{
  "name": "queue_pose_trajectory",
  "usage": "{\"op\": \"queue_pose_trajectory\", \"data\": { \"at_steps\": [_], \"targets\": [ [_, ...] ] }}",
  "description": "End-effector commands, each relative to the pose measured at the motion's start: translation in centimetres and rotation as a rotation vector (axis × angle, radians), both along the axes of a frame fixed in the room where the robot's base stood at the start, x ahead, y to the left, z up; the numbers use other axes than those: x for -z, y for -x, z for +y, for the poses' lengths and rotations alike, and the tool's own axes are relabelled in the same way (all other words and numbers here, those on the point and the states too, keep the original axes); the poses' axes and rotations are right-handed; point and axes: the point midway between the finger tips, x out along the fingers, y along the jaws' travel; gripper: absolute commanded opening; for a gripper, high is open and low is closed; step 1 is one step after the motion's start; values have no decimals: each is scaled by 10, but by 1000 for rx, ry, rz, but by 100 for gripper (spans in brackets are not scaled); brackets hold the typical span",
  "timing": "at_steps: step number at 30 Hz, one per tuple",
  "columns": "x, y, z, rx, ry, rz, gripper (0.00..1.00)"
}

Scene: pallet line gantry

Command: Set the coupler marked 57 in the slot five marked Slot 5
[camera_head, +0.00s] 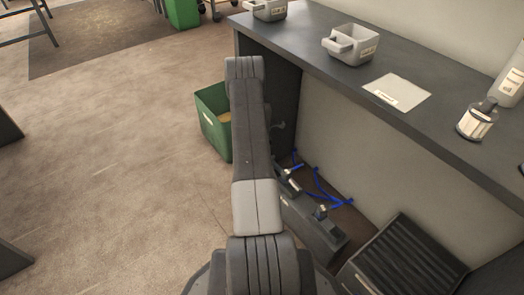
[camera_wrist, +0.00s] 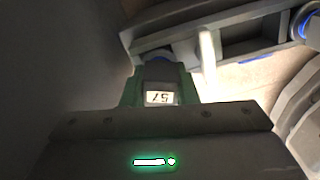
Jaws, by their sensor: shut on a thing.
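My gripper (camera_wrist: 160,80) is shut on the coupler marked 57 (camera_wrist: 160,97), whose white label reads upside down in the wrist view. Green fingers stand on both sides of it, and a bluish part shows at its far end. A grey frame with compartments (camera_wrist: 240,30) lies just beyond the coupler; I cannot tell whether they touch. No Slot 5 marking is readable. In the head view, my arm hides the gripper and the coupler. A dark grey unit with fittings and blue lines (camera_head: 312,226) sits low beside my arm.
A green bin (camera_head: 210,125) stands behind my arm. A black ridged box (camera_head: 405,265) is at lower right.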

Motion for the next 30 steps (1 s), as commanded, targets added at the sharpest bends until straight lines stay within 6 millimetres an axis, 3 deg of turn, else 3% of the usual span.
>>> {"op": "queue_pose_trajectory", "data": {
  "at_steps": [4,5,8,20,30],
  "targets": [
    [4,0,0,0,0,0,0],
    [4,0,0,0,0,0,29],
    [2,0,0,0,0,0,48],
    [-4,0,0,0,0,-1,48],
    [-76,-1,0,0,0,-3,48]
  ]
}}
